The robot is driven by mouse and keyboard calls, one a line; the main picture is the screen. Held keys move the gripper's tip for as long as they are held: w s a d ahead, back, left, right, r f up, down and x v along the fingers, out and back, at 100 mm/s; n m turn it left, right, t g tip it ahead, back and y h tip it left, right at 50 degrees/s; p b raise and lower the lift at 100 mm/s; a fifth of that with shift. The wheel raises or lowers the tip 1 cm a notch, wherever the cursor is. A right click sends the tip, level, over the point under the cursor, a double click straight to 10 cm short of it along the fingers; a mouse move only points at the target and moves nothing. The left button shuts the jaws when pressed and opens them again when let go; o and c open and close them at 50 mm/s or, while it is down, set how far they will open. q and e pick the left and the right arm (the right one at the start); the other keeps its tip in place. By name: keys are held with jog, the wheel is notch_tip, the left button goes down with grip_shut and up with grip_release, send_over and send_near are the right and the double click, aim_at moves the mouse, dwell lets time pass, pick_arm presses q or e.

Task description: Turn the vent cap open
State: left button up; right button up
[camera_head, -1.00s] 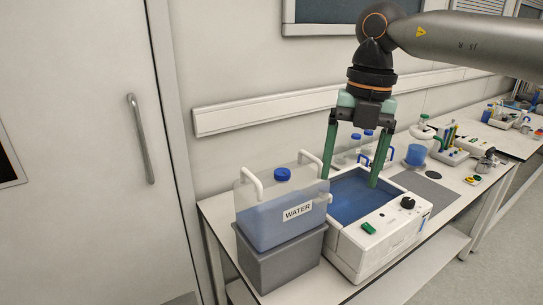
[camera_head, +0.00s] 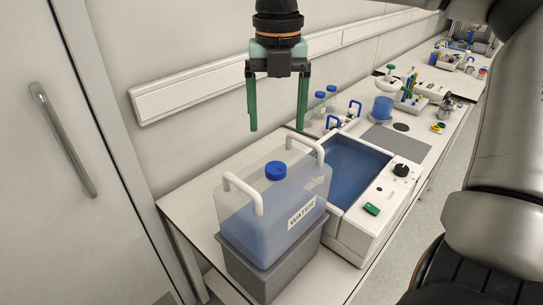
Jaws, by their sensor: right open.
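The vent cap is a blue round cap (camera_head: 275,171) on top of a clear water container (camera_head: 262,215) with a WATER label and white handles. The container stands on a grey box (camera_head: 262,272) at the near end of the bench. My right gripper (camera_head: 277,130) hangs above and behind the cap in the picture. Its two green fingers point down and stand wide apart with nothing between them. They do not touch the cap. My left gripper is not in view.
A white water bath (camera_head: 355,245) with blue water stands right beside the container. Blue-capped bottles (camera_head: 319,103) and a blue-handled item stand behind it. A blue beaker (camera_head: 383,107) and a tube rack are farther along the bench. A door with a handle (camera_head: 62,140) is at left.

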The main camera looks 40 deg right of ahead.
aim_at(276, 167)
notch_tip(276, 167, down, 10)
jog(key=shift+r+p, duration=0.1)
jog(key=shift+p, duration=0.25)
jog(key=shift+w, duration=0.1)
grip_shut()
dwell(0.5)
